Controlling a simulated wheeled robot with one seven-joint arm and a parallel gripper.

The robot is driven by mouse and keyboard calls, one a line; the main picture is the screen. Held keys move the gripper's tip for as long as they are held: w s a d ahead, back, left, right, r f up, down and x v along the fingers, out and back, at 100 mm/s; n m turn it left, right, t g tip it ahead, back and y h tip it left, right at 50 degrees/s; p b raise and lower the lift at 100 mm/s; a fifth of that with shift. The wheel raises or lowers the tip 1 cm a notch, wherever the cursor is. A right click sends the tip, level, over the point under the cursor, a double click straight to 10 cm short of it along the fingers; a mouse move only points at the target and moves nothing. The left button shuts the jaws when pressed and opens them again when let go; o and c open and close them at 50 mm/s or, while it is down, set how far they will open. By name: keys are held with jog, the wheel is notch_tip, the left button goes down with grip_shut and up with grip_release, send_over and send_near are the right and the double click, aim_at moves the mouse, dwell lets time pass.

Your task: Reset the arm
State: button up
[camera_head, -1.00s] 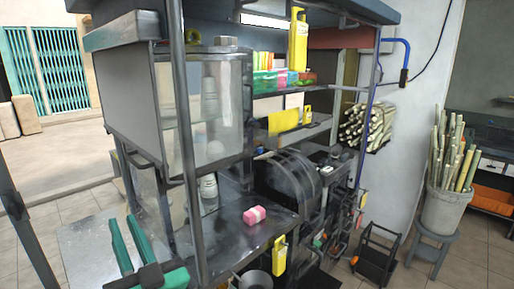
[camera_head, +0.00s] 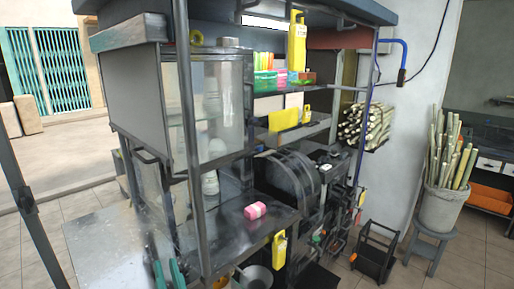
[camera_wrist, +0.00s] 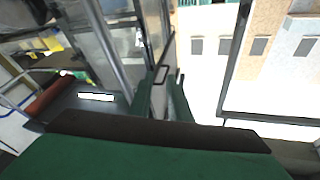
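My gripper (camera_head: 167,272) shows only at the bottom edge of the head view, left of the front post of the stall, with its teal fingers partly cut off. In the wrist view its two green fingers (camera_wrist: 160,92) stand apart with a gap between them, and nothing is seen held there. The sugarcane stall (camera_head: 262,216) stands just right of and behind the gripper, with a pink sponge-like block (camera_head: 255,211) on its metal counter.
A glass cabinet (camera_head: 215,110) and upright post (camera_head: 187,130) rise near the arm. A yellow bottle (camera_head: 279,248) hangs at the counter front above a metal pot (camera_head: 252,277). A cane bucket (camera_head: 443,203) stands right. Open paved floor (camera_head: 60,155) lies left.

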jog(key=s+d+f+m+h, duration=0.25)
jog(key=s+d+f, duration=0.3)
jog(key=f, duration=0.45)
jog(key=s+d+f+m+h, duration=0.1)
jog(key=s+d+f+h, duration=0.4)
jog(key=f, duration=0.6)
jog(key=s+d+f+g+h, duration=0.1)
jog(key=s+d+f, duration=0.2)
jog(key=s, duration=0.4)
jog(key=s+d+f+n+g, duration=0.1)
jog(key=s+d+f, duration=0.1)
jog(key=s, duration=0.5)
jog(key=s+d+f+g+h, duration=0.1)
jog(key=s+d+f, duration=0.2)
jog(key=s, duration=0.4)
jog(key=shift+s+d+f+h, duration=0.35)
jog(key=shift+s+f, duration=0.05)
jog(key=shift+f, duration=0.25)
jog(key=shift+c, duration=0.7)
